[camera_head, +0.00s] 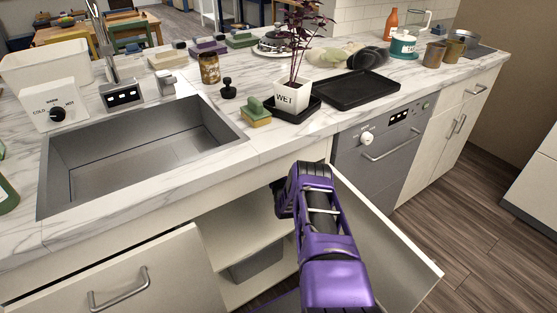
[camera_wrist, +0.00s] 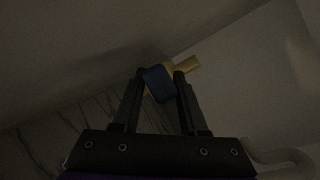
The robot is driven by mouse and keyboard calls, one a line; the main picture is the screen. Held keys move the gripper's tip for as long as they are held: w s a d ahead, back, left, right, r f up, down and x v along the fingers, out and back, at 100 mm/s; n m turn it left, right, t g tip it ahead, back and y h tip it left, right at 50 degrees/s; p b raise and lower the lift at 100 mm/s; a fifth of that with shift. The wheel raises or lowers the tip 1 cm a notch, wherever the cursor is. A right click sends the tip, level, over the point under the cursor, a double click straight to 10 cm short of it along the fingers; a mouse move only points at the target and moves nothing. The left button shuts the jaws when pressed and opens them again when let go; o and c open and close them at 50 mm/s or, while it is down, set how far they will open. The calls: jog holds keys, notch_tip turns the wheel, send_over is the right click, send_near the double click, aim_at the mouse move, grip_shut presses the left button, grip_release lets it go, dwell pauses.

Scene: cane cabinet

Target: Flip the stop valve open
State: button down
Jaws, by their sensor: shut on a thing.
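In the wrist view a small blue handle (camera_wrist: 158,84) sits between the fingertips of my gripper (camera_wrist: 160,86). A yellowish metal body (camera_wrist: 188,65) shows just behind and beside it; together they look like the stop valve. My gripper is shut on the blue handle. The view is dark, so the handle's exact angle is hard to tell. In the head view my purple arm reaches down into the open cabinet (camera_head: 245,234) under the counter. My gripper and the valve are hidden there.
The open cabinet door (camera_head: 385,250) stands close on the right of my arm. A shelf (camera_head: 240,232) lies to the left inside. The counter edge and sink (camera_head: 140,150) are above. In the wrist view a pale curved pipe (camera_wrist: 285,157) shows at lower right.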

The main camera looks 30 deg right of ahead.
jog(key=shift+s+d+f, duration=0.1)
jog(key=shift+s+f, duration=0.1)
jog(key=shift+f, duration=0.25)
jog(key=c, duration=0.5)
grip_release()
jog(key=shift+w+r, duration=0.1)
jog(key=shift+s+a, duration=0.2)
jog(key=shift+s, duration=0.35)
jog(key=p+v, duration=0.3)
jog(key=v, duration=1.3)
jog(key=shift+s, duration=0.1)
